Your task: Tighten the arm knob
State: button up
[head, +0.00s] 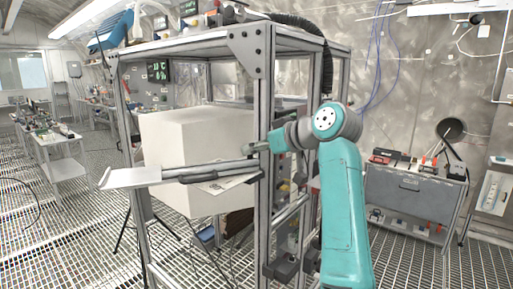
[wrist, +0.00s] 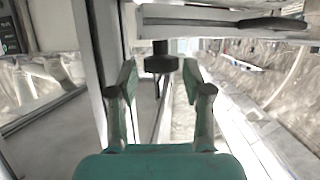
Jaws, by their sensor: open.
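The arm knob (wrist: 161,60) is dark and faceted. It hangs on a short dark stem under the pale grey support arm (wrist: 215,16) in the wrist view. My gripper (wrist: 160,80) is open, its two fingers apart to the left and right of the knob. The knob shows centred just beyond the fingertips, with gaps on both sides; contact is not visible. In the head view my gripper (head: 262,147) reaches left to the frame post, its fingertips too small to read. The support arm (head: 195,172) with its flat tray extends left; I cannot make out the knob there.
A metal rack frame (head: 264,110) stands close to my arm, and its post (wrist: 92,65) runs along the left of my gripper. A large white box (head: 190,150) sits inside the rack. A grey tool cabinet (head: 405,190) stands at the right. The grated floor (head: 60,225) is open at left.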

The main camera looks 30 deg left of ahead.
aim_at(245, 161)
jog(key=shift+a, duration=0.15)
jog(key=c, duration=0.9)
jog(key=shift+o, duration=0.2)
jog(key=shift+s, duration=0.1)
jog(key=m+t, duration=0.2)
jog(key=m+t+h, duration=0.1)
jog(key=t, duration=0.1)
jog(key=shift+s+a+m, duration=0.2)
jog(key=shift+s+m, duration=0.2)
jog(key=m+t+h, duration=0.3)
jog(key=shift+s+a+m+t, duration=0.25)
jog(key=shift+m+t, duration=0.05)
jog(key=m+t+h, duration=0.2)
jog(key=m+h, duration=0.1)
jog(key=shift+s+a+m, duration=0.2)
jog(key=shift+a+m, duration=0.1)
jog(key=m+h, duration=0.1)
jog(key=m+t+h, duration=0.1)
jog(key=h, duration=0.1)
jog(key=m+h, duration=0.2)
jog(key=shift+a, duration=0.25)
